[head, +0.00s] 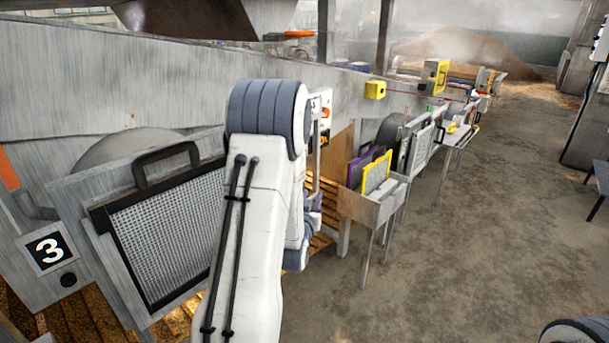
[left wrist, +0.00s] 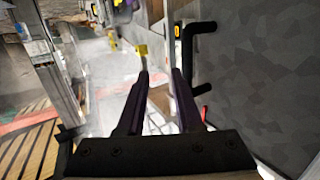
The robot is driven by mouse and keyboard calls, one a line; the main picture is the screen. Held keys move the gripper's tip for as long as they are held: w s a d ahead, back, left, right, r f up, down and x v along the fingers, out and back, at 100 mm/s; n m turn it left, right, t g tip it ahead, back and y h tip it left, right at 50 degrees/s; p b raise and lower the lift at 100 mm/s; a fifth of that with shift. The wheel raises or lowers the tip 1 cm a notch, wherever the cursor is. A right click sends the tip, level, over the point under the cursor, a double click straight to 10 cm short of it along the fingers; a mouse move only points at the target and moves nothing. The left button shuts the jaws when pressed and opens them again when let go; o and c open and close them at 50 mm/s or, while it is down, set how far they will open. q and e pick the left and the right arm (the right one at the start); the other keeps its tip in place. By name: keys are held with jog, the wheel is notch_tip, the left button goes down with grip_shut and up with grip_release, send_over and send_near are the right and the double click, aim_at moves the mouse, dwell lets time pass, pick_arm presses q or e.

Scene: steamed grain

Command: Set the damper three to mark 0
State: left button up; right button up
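A black-and-white 3 plate (head: 49,251) is on the grey panel at the left of the head view. A small white plate with orange on it (head: 325,112) shows just right of my left arm; I cannot tell if it is the damper's scale, and no mark 0 is readable. My left gripper (head: 313,205) is mostly hidden behind its own arm in the head view. In the left wrist view its two fingers (left wrist: 160,76) are apart with nothing between them. A black handle (left wrist: 187,62) on a grey wall is just right of the fingers. My right gripper is out of view.
A black-framed mesh screen (head: 165,235) with a handle leans left of my arm. A grey stand (head: 370,208) holds purple and yellow framed panels. A yellow box (head: 375,90) is on the wall ledge. The concrete floor (head: 450,270) at right is clear.

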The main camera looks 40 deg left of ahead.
pick_arm(q)
jog(key=w+a+y+p, duration=0.1)
jog(key=w+a+p, duration=0.2)
jog(key=w+a, duration=0.4)
jog(key=shift+w+a+r+n+t+y, duration=0.2)
jog(key=shift+a+r+n+t+y, duration=0.15)
jog(key=shift+a, duration=0.4)
grip_shut()
dwell(1.0)
